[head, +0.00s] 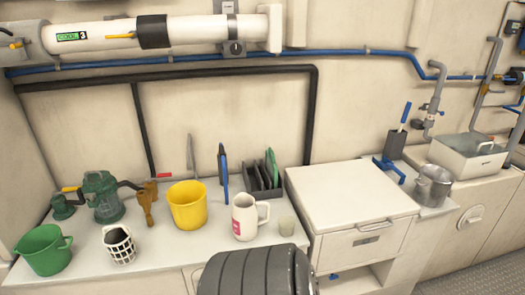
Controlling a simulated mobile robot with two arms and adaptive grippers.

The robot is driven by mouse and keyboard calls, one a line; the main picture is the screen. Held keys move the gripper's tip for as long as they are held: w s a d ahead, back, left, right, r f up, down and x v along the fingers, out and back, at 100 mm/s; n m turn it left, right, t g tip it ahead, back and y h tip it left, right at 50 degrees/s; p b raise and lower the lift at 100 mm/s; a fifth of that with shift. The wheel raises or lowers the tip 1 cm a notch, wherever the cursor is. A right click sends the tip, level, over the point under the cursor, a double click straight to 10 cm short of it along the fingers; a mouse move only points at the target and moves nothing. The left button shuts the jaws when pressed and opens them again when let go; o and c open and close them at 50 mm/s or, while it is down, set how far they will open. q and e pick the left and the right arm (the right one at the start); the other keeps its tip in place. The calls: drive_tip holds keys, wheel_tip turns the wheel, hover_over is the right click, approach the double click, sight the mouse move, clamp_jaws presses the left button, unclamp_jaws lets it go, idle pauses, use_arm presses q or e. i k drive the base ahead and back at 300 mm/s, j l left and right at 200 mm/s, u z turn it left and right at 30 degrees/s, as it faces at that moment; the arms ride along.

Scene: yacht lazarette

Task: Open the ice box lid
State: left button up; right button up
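A white box-like unit (360,230) stands right of the counter's middle. Its flat white top (350,195) lies level and looks shut, and a bar handle (375,226) is on its front, below the top edge. No readable label tells me which of the two is the ice box. Neither of my grippers is in view.
A counter (190,245) at left holds a green bucket (44,252), a yellow bucket (187,205), a white jug (245,218) and a rack (264,180). A metal pot (433,185) stands right of the white unit. A grey ribbed object (255,273) fills the bottom middle.

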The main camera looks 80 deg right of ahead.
sight(333, 197)
drive_tip(key=z, duration=3.7)
